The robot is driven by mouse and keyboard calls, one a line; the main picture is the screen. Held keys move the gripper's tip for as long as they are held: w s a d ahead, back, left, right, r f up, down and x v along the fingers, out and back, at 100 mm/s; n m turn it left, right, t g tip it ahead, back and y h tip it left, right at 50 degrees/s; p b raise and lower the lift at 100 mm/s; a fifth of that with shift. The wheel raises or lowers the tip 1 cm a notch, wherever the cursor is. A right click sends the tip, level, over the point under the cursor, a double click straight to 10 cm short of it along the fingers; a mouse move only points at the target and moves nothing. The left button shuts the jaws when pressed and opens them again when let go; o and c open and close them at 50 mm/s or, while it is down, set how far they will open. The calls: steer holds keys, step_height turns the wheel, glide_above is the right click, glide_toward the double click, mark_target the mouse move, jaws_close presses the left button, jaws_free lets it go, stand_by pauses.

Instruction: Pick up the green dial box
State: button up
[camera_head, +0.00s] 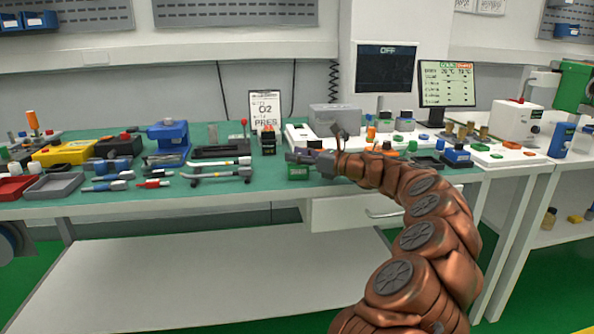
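A small green box (298,172) sits at the front edge of the green-topped workbench, near the middle of the view. It looks like the green dial box, but no dial can be made out on it. My copper-coloured arm reaches in from the lower right. My gripper (302,157) is at the box, over its top and right side. The fingers are small and dark here and hide part of the box. Whether they touch it, and whether they are open or shut, cannot be told.
A white board (300,134) with a grey box (334,117) and several small parts is behind my gripper. A drawer (345,212) is below the bench edge.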

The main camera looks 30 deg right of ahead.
jaws_close()
steer(key=shift+r, duration=0.1)
stand_by(0.5)
